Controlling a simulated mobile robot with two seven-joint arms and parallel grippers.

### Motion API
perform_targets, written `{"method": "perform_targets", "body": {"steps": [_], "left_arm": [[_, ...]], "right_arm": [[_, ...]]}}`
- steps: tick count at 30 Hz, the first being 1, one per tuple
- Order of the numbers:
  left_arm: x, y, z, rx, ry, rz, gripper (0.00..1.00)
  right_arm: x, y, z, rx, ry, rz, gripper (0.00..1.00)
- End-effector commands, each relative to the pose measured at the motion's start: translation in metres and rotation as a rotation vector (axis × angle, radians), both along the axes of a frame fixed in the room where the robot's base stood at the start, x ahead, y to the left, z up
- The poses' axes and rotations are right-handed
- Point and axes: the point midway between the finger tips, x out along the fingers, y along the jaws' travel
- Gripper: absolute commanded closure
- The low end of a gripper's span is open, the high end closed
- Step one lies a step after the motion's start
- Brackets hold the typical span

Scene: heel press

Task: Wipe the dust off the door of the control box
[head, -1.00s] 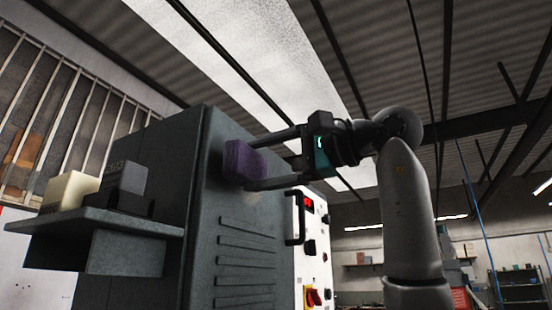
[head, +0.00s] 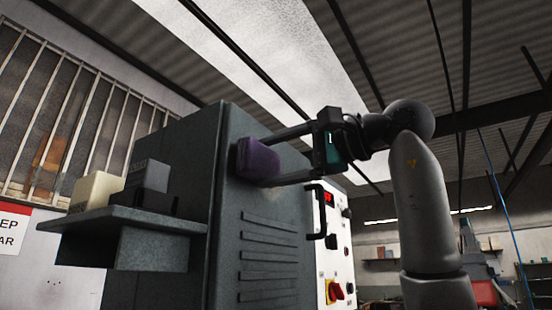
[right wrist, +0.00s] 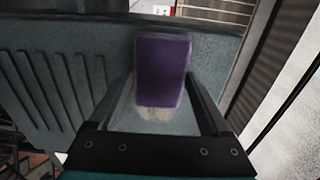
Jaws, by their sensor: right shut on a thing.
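The control box (head: 165,250) is a tall dark grey cabinet in the head view. Its door (head: 285,215) has a row of louvre slots low down and a black handle (head: 317,212) at the right edge. My right gripper (head: 276,160) is shut on a purple sponge (head: 258,160) at the upper part of the door, above the louvres. The sponge appears to touch the door. In the right wrist view the sponge (right wrist: 163,70) sits between the fingers, with a pale patch (right wrist: 152,114) just below it; I cannot tell if that is dust. My left gripper is out of view.
A grey shelf (head: 125,218) juts out from the box's left side and carries a cream block (head: 96,190) and a dark grey block (head: 147,176). A white panel with a red display (head: 328,197) and a red-yellow switch (head: 335,291) is right of the door.

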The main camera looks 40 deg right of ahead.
Motion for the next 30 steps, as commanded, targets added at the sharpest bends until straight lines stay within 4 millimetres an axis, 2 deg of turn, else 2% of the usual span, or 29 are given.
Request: {"method": "perform_targets", "body": {"steps": [23,30], "left_arm": [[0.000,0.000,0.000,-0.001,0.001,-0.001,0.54],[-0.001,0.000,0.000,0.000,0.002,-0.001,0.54]], "right_arm": [[0.015,0.004,0.000,-0.001,0.000,0.000,0.63],[0.018,-0.009,0.000,0.002,0.000,-0.002,0.63]]}}
